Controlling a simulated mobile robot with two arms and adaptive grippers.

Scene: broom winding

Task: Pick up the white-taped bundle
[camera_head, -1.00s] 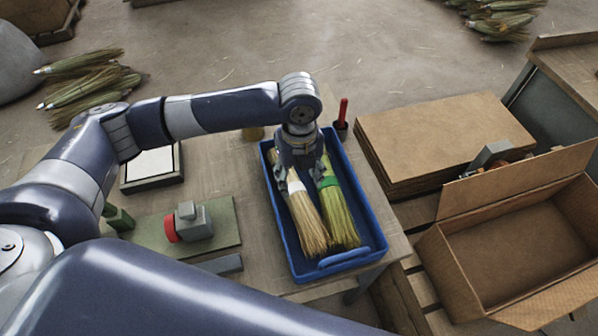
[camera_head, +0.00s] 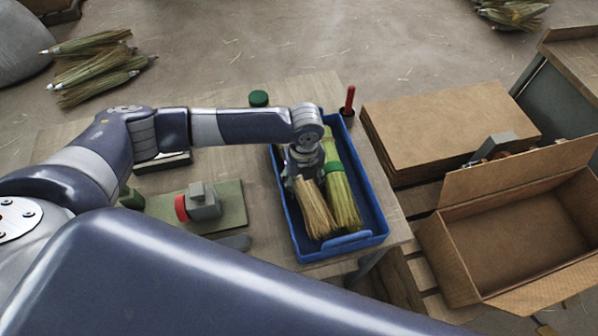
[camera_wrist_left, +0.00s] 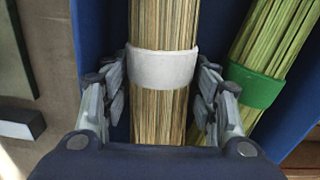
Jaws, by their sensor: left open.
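The white-taped bundle (camera_head: 316,212) lies in the blue tray (camera_head: 379,232); in the head view my gripper hides its tape. In the left wrist view the white tape band (camera_wrist_left: 163,69) wraps pale straw. My left gripper (camera_wrist_left: 162,105) is open with one finger on each side of that bundle, around the tape. I cannot tell whether the fingers touch the straw. It also shows over the tray in the head view (camera_head: 303,184). The green-taped bundle (camera_head: 341,199) lies beside it on the right, close to the right finger. My right gripper is not in view.
A green mat with a grey-and-red device (camera_head: 203,202) lies left of the tray. A red-handled tool (camera_head: 349,100) stands at the tray's far right corner. Stacked cardboard (camera_head: 445,125) and an open carton (camera_head: 515,235) are at the right.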

